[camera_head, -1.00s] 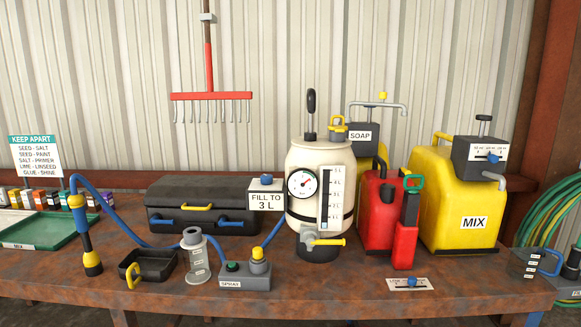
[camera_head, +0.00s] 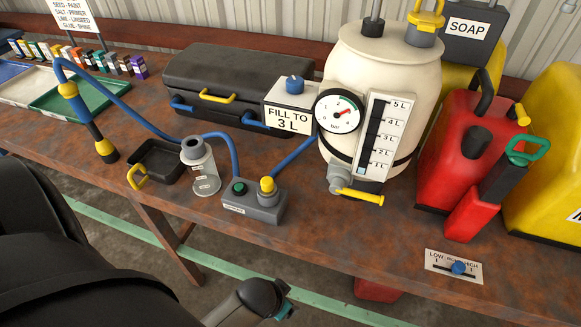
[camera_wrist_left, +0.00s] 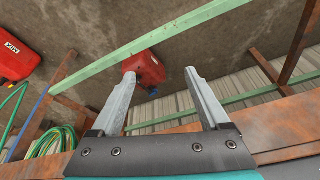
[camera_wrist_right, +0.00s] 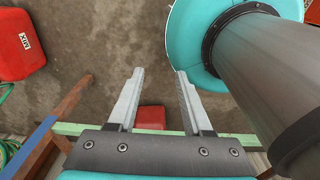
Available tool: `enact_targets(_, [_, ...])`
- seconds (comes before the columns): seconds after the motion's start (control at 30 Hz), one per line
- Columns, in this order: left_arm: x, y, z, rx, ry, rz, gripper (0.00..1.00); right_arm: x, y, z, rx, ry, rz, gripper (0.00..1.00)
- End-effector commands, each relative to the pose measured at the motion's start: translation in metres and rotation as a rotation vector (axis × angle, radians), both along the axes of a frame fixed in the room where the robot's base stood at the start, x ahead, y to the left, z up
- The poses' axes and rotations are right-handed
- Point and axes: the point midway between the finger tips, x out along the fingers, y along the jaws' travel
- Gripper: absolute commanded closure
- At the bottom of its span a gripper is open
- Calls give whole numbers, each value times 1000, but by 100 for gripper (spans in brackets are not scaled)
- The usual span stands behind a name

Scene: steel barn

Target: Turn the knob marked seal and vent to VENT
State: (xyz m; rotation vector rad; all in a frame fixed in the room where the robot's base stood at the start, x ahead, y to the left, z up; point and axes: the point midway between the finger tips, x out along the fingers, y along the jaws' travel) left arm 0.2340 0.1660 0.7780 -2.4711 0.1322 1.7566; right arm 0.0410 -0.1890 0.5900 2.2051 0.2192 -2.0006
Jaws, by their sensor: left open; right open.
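I cannot read a seal and vent marking on any knob. The cream tank (camera_head: 385,75) stands on the bench, with a gauge (camera_head: 338,112), a level scale and a yellow-handled tap (camera_head: 355,192) low on its front. A yellow-handled fitting (camera_head: 426,20) sits on top of the tank, partly cut off by the frame. A blue knob (camera_head: 294,84) sits on the box marked FILL TO 3 L. My left gripper (camera_wrist_left: 160,75) is open and empty, with floor and a red can behind it. My right gripper (camera_wrist_right: 160,72) is open and empty over the floor.
The rusty bench (camera_head: 330,235) holds a black case (camera_head: 235,85), a grey button box (camera_head: 255,205), a clear cylinder (camera_head: 202,170), a red can (camera_head: 465,140) and a LOW–HIGH slider plate (camera_head: 440,262). A blue hose crosses the bench. The front strip right of the button box is mostly clear.

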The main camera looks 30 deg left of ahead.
Motion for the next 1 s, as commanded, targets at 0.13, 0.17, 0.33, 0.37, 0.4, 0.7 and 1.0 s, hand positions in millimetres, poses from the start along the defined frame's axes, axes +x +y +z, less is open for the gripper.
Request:
enact_targets(0.13, [34, 9, 76, -3, -136, 53, 21, -3, 0, 17, 0, 4, 0, 50])
enact_targets(0.17, [45, 13, 93, -4, -186, 71, 21, -4, 0, 19, 0, 5, 0, 50])
enact_targets(0.33, [113, 56, 207, 5, -607, 219, 21, -10, 0, 32, 0, 15, 0, 50])
enact_targets(0.37, [120, 63, 224, 7, -676, 236, 21, -11, 0, 33, 0, 16, 0, 50])
enact_targets(0.4, [129, 73, 247, 11, -764, 259, 21, -12, 0, 35, -1, 17, 0, 50])
enact_targets(0.7, [145, 112, 361, 41, -1192, 317, 21, -9, 0, 42, 0, 14, 1, 50])
enact_targets(1.0, [160, 119, 375, 47, -1248, 315, 21, -6, 0, 44, 0, 9, 1, 50])
